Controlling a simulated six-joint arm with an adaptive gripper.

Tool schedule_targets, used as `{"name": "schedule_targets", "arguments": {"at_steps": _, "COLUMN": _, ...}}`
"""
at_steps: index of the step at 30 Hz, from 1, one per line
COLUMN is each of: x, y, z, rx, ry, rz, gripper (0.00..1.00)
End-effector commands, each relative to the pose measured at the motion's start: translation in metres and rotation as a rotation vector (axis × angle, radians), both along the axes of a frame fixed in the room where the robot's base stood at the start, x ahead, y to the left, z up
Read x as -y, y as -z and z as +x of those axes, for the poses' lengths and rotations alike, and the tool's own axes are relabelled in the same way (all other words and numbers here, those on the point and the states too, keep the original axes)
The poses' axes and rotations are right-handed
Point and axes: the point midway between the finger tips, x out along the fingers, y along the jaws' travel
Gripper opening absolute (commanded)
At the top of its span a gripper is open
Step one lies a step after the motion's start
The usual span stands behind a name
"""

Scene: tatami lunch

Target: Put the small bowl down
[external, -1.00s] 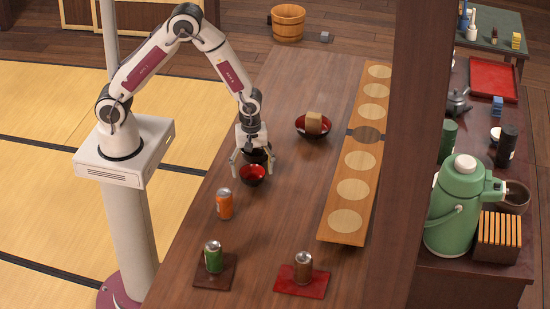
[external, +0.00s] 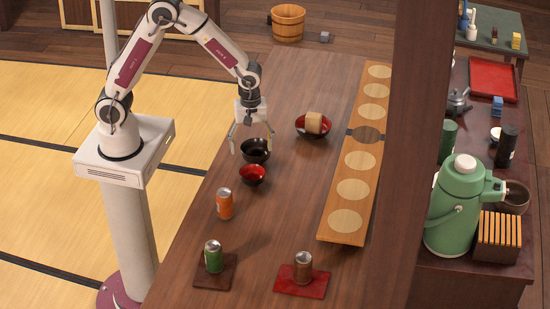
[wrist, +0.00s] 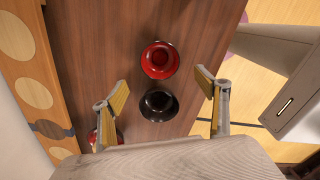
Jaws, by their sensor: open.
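A black bowl (external: 256,156) stands upright on the wooden table, below my gripper (external: 251,142). I cannot tell for sure which is the small bowl. My gripper is open and empty, its fingers spread wide above the black bowl. In the wrist view the black bowl (wrist: 158,105) lies between the fingers (wrist: 162,88), and the red bowl (wrist: 160,60) is just beyond them. The two bowls look very close together.
Another red bowl (external: 302,130) holds a tan block (external: 313,123). A long board with round pads (external: 343,228) lies to the right.

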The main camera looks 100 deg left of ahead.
Motion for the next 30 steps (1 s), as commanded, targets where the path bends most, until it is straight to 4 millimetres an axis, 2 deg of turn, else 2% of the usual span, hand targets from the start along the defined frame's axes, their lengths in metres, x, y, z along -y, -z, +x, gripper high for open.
{"name": "schedule_targets", "arguments": {"at_steps": 21, "x": 0.000, "y": -0.001, "z": 0.000, "rx": 0.002, "ry": 0.005, "rz": 0.001, "gripper": 0.74}}
{"name": "schedule_targets", "arguments": {"at_steps": 26, "x": 0.003, "y": -0.011, "z": -0.002, "rx": 0.014, "ry": 0.048, "rz": 0.003, "gripper": 0.74}}
{"name": "schedule_targets", "arguments": {"at_steps": 30, "x": 0.008, "y": -0.029, "z": -0.007, "rx": 0.037, "ry": 0.135, "rz": 0.010, "gripper": 0.74}}
